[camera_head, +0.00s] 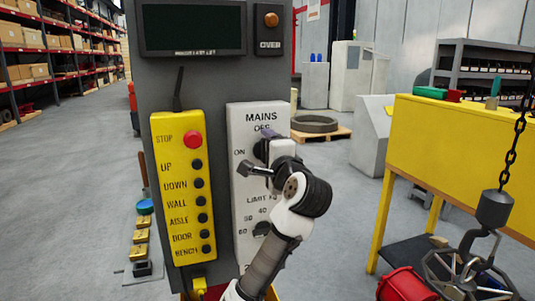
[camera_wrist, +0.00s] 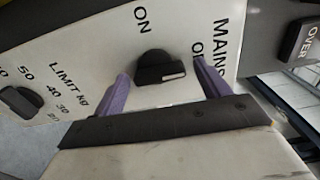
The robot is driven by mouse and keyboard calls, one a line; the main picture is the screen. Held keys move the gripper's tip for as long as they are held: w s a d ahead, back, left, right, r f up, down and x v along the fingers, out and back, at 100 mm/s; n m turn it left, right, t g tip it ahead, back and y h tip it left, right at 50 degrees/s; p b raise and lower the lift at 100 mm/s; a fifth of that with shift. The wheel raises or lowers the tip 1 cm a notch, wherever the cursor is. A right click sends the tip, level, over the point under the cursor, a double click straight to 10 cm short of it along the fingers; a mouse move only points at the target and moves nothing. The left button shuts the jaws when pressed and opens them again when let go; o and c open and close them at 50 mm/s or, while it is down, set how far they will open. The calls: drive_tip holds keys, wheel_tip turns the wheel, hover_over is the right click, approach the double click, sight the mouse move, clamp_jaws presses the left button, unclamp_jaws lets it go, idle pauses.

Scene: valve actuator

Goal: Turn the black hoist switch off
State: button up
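The black mains switch (camera_wrist: 158,68) is a knob with a white mark, on a white panel (camera_head: 243,120) labelled MAINS, ON and OFF. In the wrist view its white mark lies on the knob's lower right. My gripper (camera_wrist: 161,72) is open, with one purple finger on each side of the knob and visible gaps between them. In the head view my gripper (camera_head: 270,148) is in front of the panel beside the ON label and mostly hides the switch.
A second black knob (camera_wrist: 20,101) marked LIMIT kg sits lower on the panel. A yellow pendant (camera_head: 180,205) with a red STOP button and several black buttons is mounted to the left. A yellow bench (camera_head: 465,150) and a hanging chain hook (camera_head: 494,209) are at the right.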

drive_tip(key=b+v, duration=0.4)
drive_tip(key=v, duration=1)
drive_tip(key=shift+w, duration=0.1)
